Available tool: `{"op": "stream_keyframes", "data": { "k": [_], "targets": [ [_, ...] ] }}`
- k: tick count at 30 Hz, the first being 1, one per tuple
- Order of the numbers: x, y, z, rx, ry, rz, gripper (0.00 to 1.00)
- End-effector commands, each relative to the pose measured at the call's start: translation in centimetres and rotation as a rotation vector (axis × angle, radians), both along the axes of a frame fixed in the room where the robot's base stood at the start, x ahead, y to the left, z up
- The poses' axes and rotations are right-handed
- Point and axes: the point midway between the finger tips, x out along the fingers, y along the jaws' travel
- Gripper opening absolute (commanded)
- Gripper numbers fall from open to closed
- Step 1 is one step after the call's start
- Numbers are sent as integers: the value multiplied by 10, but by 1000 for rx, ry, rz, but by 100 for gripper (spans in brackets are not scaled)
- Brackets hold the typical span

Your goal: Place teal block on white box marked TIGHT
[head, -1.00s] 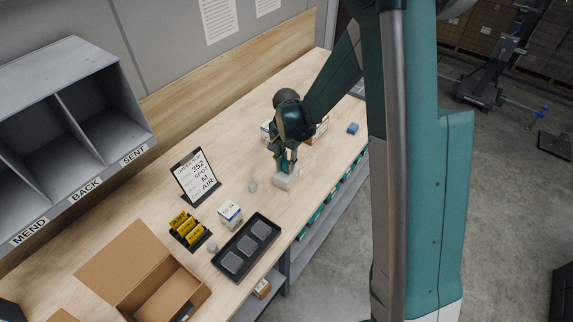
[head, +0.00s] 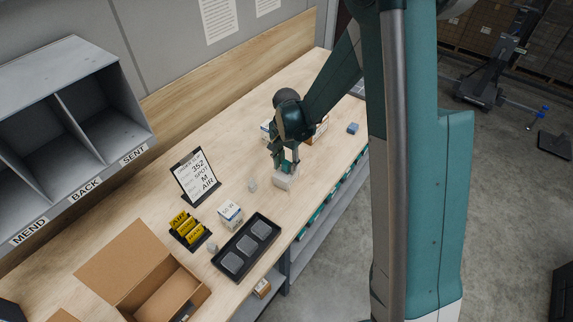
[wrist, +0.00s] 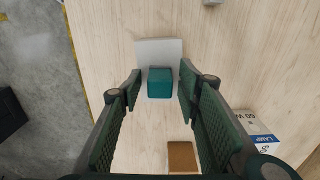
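The teal block (wrist: 160,82) sits on the near part of a white box (wrist: 158,48) in the wrist view. In the head view the white box (head: 285,180) stands on the bench below my gripper (head: 285,164), and the block is mostly hidden by the fingers. No TIGHT mark is legible on the box. My gripper (wrist: 160,84) is open, one finger on each side of the block, with a small gap visible on both sides.
A labelled white-and-blue carton (wrist: 252,130) and a brown block (wrist: 182,157) are near my gripper. A small grey cube (head: 252,185), a sign (head: 195,175), a black tray (head: 247,249) and an open cardboard box (head: 150,285) are on the bench. A blue block (head: 352,128) lies near the bench edge.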

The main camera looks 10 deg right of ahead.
Motion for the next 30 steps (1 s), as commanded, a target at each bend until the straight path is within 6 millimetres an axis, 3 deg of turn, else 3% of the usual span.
{"op": "stream_keyframes", "data": {
  "k": [11, 30],
  "targets": [
    [-1, 0, 31, 0, 0, 0, 34],
    [0, 0, 107, 0, 0, 0, 34]
  ]
}}
